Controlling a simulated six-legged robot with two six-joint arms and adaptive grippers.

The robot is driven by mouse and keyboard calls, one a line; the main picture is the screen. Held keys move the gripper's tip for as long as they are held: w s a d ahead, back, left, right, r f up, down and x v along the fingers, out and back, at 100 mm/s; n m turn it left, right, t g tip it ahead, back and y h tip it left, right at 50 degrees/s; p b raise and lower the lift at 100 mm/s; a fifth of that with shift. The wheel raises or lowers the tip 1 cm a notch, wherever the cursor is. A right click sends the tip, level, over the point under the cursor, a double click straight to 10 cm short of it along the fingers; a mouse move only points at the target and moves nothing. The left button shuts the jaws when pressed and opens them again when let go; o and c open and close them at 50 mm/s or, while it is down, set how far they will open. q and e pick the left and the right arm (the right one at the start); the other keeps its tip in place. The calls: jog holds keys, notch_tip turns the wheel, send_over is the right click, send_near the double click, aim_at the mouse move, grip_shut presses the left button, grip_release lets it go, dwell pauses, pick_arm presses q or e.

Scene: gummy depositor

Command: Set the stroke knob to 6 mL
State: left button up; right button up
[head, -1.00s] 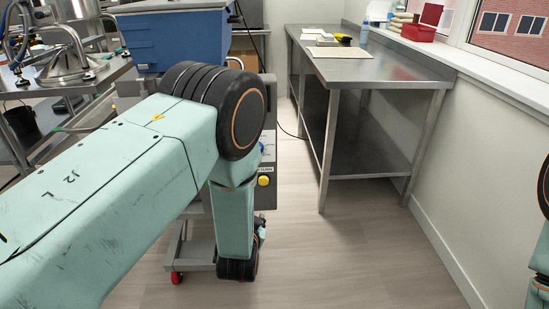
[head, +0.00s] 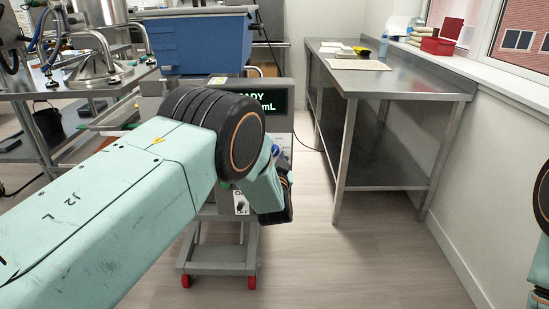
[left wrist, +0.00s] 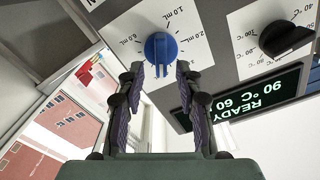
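In the head view my arm hides much of the panel. My right gripper is out of view.
A black knob (left wrist: 286,37) with a °C scale and a lit green-text display (left wrist: 240,101) reading READY are beside the dial. The blue hopper (head: 197,42) tops the machine. A steel table (head: 400,84) stands at the right, with clear floor (head: 350,260) before it.

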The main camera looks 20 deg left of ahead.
pick_arm(q)
jog(key=shift+w+a+f, duration=0.45)
jog(key=shift+w, duration=0.05)
jog(key=shift+s+d+r, duration=0.25)
jog(key=shift+r, duration=0.05)
jog(key=shift+c, duration=1.4)
jog(key=shift+w+a+f, duration=0.1)
jog(key=shift+a+f, duration=0.05)
jog(key=shift+c, duration=2.2)
grip_shut()
